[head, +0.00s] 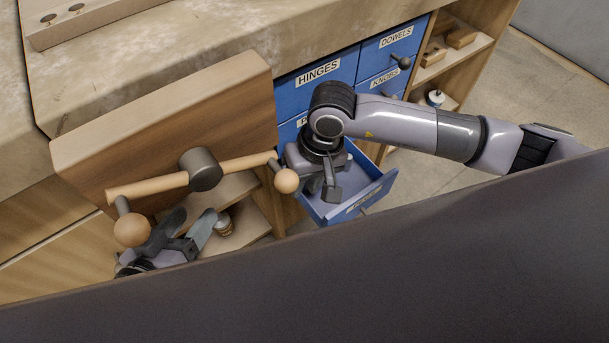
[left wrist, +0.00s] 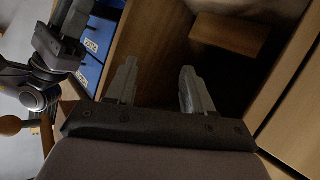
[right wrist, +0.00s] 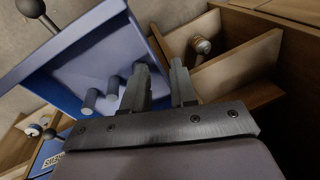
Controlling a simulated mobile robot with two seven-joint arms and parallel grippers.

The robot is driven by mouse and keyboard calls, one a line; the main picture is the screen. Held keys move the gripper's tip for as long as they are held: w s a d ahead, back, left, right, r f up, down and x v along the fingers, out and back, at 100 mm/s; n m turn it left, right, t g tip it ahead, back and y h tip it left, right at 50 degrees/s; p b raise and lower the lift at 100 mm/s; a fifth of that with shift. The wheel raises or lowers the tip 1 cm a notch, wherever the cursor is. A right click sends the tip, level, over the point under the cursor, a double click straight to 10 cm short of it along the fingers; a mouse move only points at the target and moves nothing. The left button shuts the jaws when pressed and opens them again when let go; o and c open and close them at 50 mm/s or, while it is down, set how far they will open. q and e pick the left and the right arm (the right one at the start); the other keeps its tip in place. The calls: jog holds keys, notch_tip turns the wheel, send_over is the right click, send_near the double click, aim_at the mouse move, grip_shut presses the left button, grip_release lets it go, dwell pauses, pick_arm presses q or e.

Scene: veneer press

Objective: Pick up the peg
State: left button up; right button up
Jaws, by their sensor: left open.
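An open blue drawer (head: 378,189) sticks out of the cabinet; it also shows in the right wrist view (right wrist: 60,62). Two short grey-blue cylinders (right wrist: 101,92), which may be pegs, lie inside it beside my right gripper's left finger. My right gripper (head: 323,187) points down at the drawer's left part; in the right wrist view its fingers (right wrist: 160,88) are apart, with nothing clearly held between them. My left gripper (head: 186,230) is below the press handle, near the open shelf; in the left wrist view its fingers (left wrist: 157,88) are apart and empty.
A wooden bar handle with ball ends (head: 244,163) and a thick wooden panel (head: 165,130) stand close to my left gripper. Shut blue drawers (head: 318,75) are behind my right arm. A knobbed item (right wrist: 201,45) stands in the shelf compartment beside the drawer.

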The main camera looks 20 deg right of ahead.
jog(key=shift+w+d+r+n+t+h, duration=0.25)
jog(key=shift+w+d+h, duration=0.2)
jog(key=shift+w+d, duration=0.15)
jog(key=shift+w+d+r+n+t+h, duration=0.15)
jog(key=shift+w+d+t+h, duration=0.1)
jog(key=shift+w+d+h, duration=0.3)
jog(key=shift+w+d+f+b, duration=0.1)
jog(key=shift+w+f+b, duration=0.1)
jog(key=shift+f, duration=0.2)
jog(key=shift+w+f+b, duration=0.1)
jog(key=shift+f+b, duration=0.05)
jog(key=shift+f, duration=0.6)
notch_tip(320, 180, down, 4)
jog(key=shift+w+f+b, duration=0.1)
jog(key=shift+f+b, duration=0.1)
jog(key=shift+b, duration=0.9)
jog(key=shift+f, duration=0.2)
pick_arm(q)
jog(key=shift+s+d+t, duration=0.1)
jog(key=shift+d+t, duration=0.15)
jog(key=shift+t, duration=0.05)
pick_arm(e)
jog(key=shift+r, duration=0.1)
grip_shut()
